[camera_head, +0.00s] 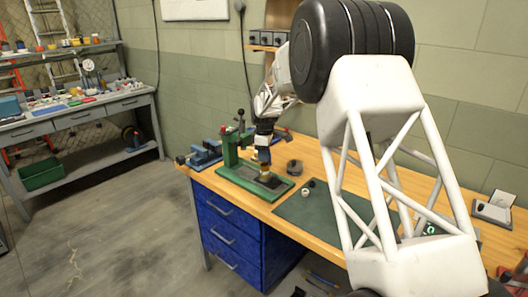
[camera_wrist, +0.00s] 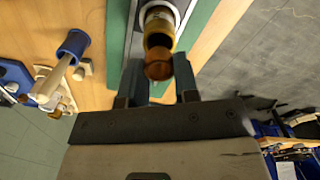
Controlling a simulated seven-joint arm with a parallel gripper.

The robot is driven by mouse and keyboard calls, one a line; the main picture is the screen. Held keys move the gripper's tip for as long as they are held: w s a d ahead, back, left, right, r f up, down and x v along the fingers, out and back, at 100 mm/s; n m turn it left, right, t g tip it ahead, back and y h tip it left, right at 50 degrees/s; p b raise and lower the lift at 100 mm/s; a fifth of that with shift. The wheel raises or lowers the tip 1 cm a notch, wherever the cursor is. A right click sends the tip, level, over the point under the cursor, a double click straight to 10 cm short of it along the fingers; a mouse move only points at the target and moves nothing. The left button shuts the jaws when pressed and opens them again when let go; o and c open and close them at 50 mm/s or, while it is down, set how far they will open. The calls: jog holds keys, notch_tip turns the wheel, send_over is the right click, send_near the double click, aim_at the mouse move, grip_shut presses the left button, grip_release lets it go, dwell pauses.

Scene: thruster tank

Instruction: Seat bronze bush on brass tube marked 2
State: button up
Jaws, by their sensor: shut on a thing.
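My gripper (camera_head: 264,151) points down over the green-based fixture at the left end of the bench. In the wrist view its two dark fingers (camera_wrist: 160,76) are shut on an orange-brown bronze bush (camera_wrist: 158,69). Just past the bush is a yellow brass tube (camera_wrist: 159,18) in a pale round holder, and it also shows below my gripper in the head view (camera_head: 265,167). The bush overlaps the tube's near end in the wrist view; I cannot tell whether they touch. No number mark is readable on the tube.
A green upright press column (camera_head: 230,151) stands close left of my gripper on its green base (camera_head: 228,177). A dark green mat (camera_head: 325,215) with small round parts lies to the right.

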jog(key=shift+f, duration=0.95)
jog(key=shift+f, duration=0.1)
jog(key=o, duration=1)
notch_tip(320, 180, up, 8)
jog(key=shift+f, duration=0.1)
dwell(0.6)
